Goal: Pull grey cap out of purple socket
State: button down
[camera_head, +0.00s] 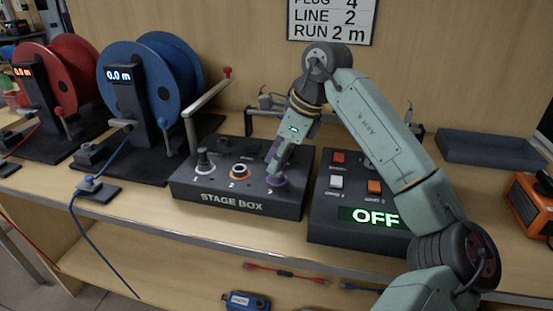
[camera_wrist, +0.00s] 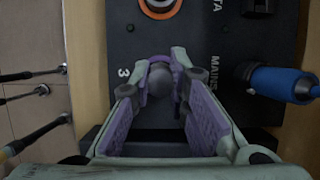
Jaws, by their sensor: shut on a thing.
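The black stage box (camera_head: 232,199) stands on the bench with a row of sockets on top. The purple socket (camera_head: 280,183) is at its right end, partly hidden by my gripper (camera_head: 273,172). In the wrist view the rounded grey cap (camera_wrist: 160,82) sits at the purple socket (camera_wrist: 159,60), beside the number 3. My gripper (camera_wrist: 160,88) has its purple-padded fingers around the cap, shut on it. The contact at the fingertips is small and partly hidden. I cannot tell whether the cap is still seated in the socket.
An orange-ringed socket (camera_head: 238,171) and another socket with a grey top (camera_head: 204,162) are to the left on the box. A control box with an OFF display (camera_head: 375,217) stands close on the right. A blue connector (camera_wrist: 283,84) shows in the wrist view. Cable reels (camera_head: 130,95) stand left.

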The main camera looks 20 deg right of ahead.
jog(key=shift+r, duration=0.25)
jog(key=shift+r+p, duration=0.35)
jog(key=shift+r, duration=0.1)
jog(key=shift+r+p, duration=0.5)
jog(key=shift+r, duration=0.3)
jog(key=shift+r+p, duration=1)
jog(key=shift+r, duration=0.45)
jog(key=shift+f, duration=0.1)
